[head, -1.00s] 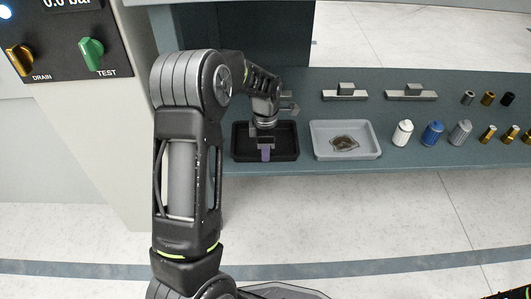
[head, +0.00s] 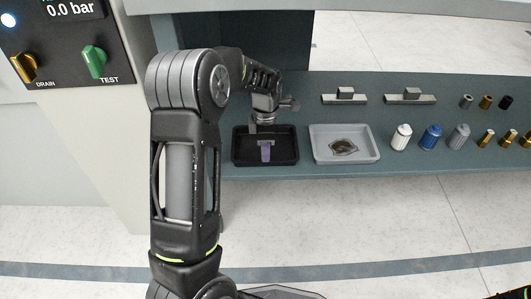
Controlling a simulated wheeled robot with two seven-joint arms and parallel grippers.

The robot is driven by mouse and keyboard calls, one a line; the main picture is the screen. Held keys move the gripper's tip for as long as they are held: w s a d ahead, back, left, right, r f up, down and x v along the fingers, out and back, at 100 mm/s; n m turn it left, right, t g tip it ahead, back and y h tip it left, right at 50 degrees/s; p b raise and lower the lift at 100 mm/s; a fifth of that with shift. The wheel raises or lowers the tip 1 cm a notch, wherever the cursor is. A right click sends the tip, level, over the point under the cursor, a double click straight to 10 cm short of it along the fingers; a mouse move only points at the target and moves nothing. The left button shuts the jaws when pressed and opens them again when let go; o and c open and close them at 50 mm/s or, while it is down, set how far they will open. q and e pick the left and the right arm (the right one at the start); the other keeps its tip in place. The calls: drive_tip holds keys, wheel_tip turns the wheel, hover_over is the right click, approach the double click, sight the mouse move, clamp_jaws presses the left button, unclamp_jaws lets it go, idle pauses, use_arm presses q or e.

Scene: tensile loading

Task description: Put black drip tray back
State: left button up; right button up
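The black drip tray (head: 240,153) lies flat on the blue-grey shelf, left of a grey tray. A small purple piece with a grey crossbar (head: 265,152) shows inside it; I cannot tell whether it is part of the tray. My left gripper (head: 263,122) hangs just above the tray's back part, apart from the purple piece. One finger shows left of the wrist's middle, and the gripper looks open and empty. The other finger is hard to make out. My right gripper is not in view.
The grey tray (head: 318,149) with a dark flat piece stands close on the right. White, blue and grey cylinders (head: 431,137) and brass fittings stand further right. Two metal blocks on bars (head: 345,97) lie behind. A control panel (head: 75,62) is at upper left.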

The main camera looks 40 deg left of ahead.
use_arm(q)
wheel_tip(320, 180, up, 9)
drive_tip(key=p, duration=0.3)
drive_tip(key=shift+f, duration=0.15)
idle(0.5)
drive_tip(key=s+d+f+m+h, duration=0.2)
drive_tip(key=s+d+f+m, duration=0.2)
drive_tip(key=d+f+m, duration=1)
drive_tip(key=s+d+f+m+t+h, duration=0.1)
drive_tip(key=s+d+f+m, duration=0.8)
drive_tip(key=s+d+f, duration=0.3)
drive_tip(key=s+d, duration=0.3)
drive_tip(key=s, duration=0.1)
drive_tip(key=shift+d+f+h, duration=0.3)
drive_tip(key=shift+h, duration=0.1)
drive_tip(key=shift+s+r, duration=0.1)
